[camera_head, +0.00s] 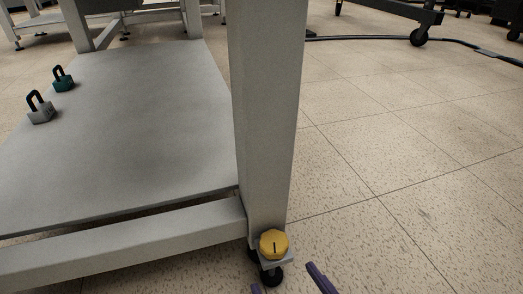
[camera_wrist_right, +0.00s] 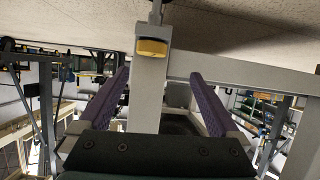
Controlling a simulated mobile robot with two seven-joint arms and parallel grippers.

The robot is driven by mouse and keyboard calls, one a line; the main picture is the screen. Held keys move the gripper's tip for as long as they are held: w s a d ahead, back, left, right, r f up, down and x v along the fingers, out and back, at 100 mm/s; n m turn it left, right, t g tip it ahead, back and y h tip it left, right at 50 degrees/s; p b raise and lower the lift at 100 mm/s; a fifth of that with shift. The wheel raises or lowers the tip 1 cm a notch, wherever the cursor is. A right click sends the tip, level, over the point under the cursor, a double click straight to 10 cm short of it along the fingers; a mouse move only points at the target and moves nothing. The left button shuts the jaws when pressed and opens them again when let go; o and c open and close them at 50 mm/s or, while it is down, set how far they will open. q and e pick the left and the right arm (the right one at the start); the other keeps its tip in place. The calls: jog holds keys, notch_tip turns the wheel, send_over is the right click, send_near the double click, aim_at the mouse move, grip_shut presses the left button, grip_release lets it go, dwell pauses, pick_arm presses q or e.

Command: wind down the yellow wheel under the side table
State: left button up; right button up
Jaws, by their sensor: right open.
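The yellow wheel (camera_head: 273,243) is a small knob with a dark mark on its top face. It sits on a bracket at the foot of the side table's leg (camera_head: 266,110), above a dark foot. In the right wrist view, which looks upside down, the wheel (camera_wrist_right: 152,47) is near the top, beyond the fingertips. My right gripper (camera_head: 284,277) shows only its purple fingertips at the bottom of the head view, just in front of the wheel. My left gripper is not in view.
The side table's lower shelf (camera_head: 150,130) carries a grey padlock-shaped weight (camera_head: 41,114) and a teal one (camera_head: 63,84). A crossbar (camera_head: 120,245) runs left from the leg. The tiled floor to the right is clear; a black cable (camera_head: 360,38) and caster (camera_head: 418,37) lie farther back.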

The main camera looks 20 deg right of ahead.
aim_at(276, 246)
jog(key=shift+m+h, duration=0.5)
jog(key=shift+m, duration=0.1)
jog(key=b+x, duration=0.2)
jog(key=x, duration=0.1)
jog(key=b+x, duration=0.1)
jog(key=b, duration=0.1)
jog(key=shift+w+d+f, duration=0.15)
jog(key=shift+d+f, duration=0.2)
jog(key=shift+f, duration=0.1)
jog(key=b+x, duration=0.1)
jog(key=x, duration=0.1)
jog(key=b+x, duration=0.1)
jog(key=x, duration=0.1)
jog(key=shift+w+d+r, duration=0.15)
jog(key=shift+d+r, duration=0.05)
jog(key=shift+w+b, duration=0.3)
jog(key=shift+w, duration=0.1)
jog(key=shift+s, duration=0.1)
